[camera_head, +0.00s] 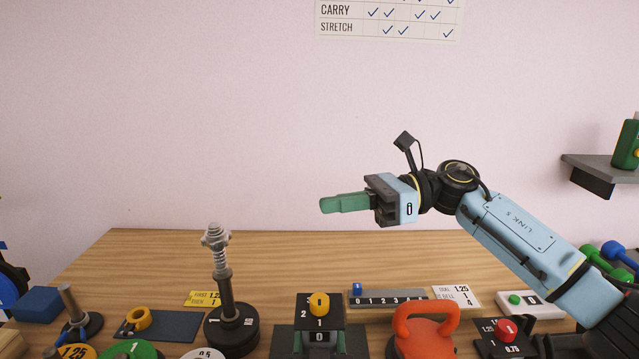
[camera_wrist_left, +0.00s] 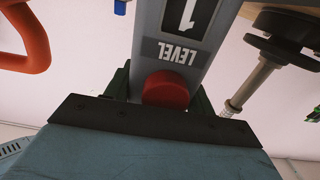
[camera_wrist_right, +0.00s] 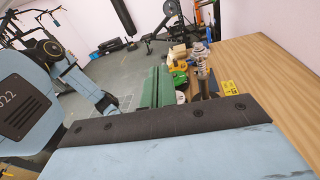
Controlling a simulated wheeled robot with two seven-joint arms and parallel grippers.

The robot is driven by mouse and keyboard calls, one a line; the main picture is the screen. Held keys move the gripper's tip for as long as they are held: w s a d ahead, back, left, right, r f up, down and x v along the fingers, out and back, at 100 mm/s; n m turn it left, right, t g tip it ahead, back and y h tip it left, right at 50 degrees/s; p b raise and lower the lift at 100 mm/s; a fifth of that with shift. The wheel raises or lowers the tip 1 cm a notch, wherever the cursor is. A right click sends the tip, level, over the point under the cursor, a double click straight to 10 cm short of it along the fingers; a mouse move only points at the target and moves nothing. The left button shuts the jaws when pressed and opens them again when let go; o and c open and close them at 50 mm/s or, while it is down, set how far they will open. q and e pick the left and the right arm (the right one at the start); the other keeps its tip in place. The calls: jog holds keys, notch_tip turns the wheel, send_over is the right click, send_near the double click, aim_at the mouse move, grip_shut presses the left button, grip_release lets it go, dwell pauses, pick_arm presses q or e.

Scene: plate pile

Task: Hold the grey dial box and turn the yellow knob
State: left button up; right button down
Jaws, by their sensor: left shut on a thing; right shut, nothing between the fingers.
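The grey dial box (camera_head: 319,323) stands at the front middle of the table with the yellow knob (camera_head: 319,304) on top. The digits 2, 1 and 0 show on it. In the left wrist view the grey box (camera_wrist_left: 212,52) appears upside down, with a LEVEL label and a red button. My left gripper (camera_wrist_left: 165,88) is shut on this box, one finger on each side. The yellow knob is hidden in the left wrist view.
A black weight with a spring-topped post (camera_head: 226,300) stands left of the box. An orange kettlebell (camera_head: 424,335) stands close on the right. Behind is a numbered grey rail (camera_head: 400,300) with a blue slider. A red knob device (camera_head: 506,330) is farther right. The table's back (camera_head: 150,255) is clear.

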jog(key=s+a+f+n+g+h, duration=0.1)
jog(key=s+a+n+h, duration=0.2)
jog(key=a+n, duration=0.1)
jog(key=n+t+h, duration=0.4)
jog(key=n+h, duration=1)
send_near(319, 304)
jog(key=s+d+f, duration=0.1)
jog(key=shift+s+d+f, duration=0.1)
jog(key=shift+f, duration=1.65)
jog(key=shift+s+d+f, duration=0.1)
jog(key=shift+f, duration=1.65)
jog(key=shift+w+a, duration=0.1)
jog(key=shift+w, duration=0.1)
jog(key=shift+a, duration=0.35)
jog(key=shift+s+a, duration=0.1)
jog(key=shift+a, duration=0.5)
jog(key=shift+w+a, duration=0.15)
jog(key=shift+w, duration=0.05)
